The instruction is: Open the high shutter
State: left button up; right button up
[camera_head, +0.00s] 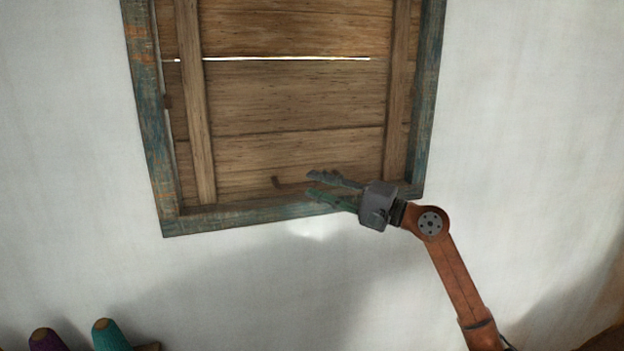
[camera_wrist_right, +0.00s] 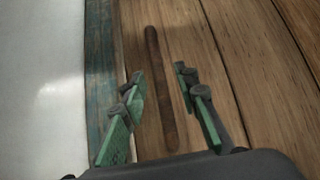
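The high shutter (camera_head: 290,95) is of brown wooden planks with two upright battens and sits within a weathered blue-green frame (camera_head: 150,130). A dark brown bar, the handle (camera_head: 277,182), is low on the shutter; it shows lengthwise in the right wrist view (camera_wrist_right: 157,85). My right gripper (camera_head: 310,183) is open in front of the shutter's lower right part. In the right wrist view its green-padded fingers (camera_wrist_right: 160,80) stand apart on either side of the bar's line; I cannot tell whether they touch it. My left gripper is out of view.
A white wall (camera_head: 530,120) surrounds the frame. Light shows through a slit between planks and along the shutter's left edge. A purple cone (camera_head: 47,340) and a teal cone (camera_head: 108,335) stand at the bottom left. The wall below the frame is clear.

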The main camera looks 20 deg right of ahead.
jog(key=shift+x, duration=0.9)
jog(key=shift+f, duration=0.1)
jog(key=shift+c, duration=0.2)
grip_shut()
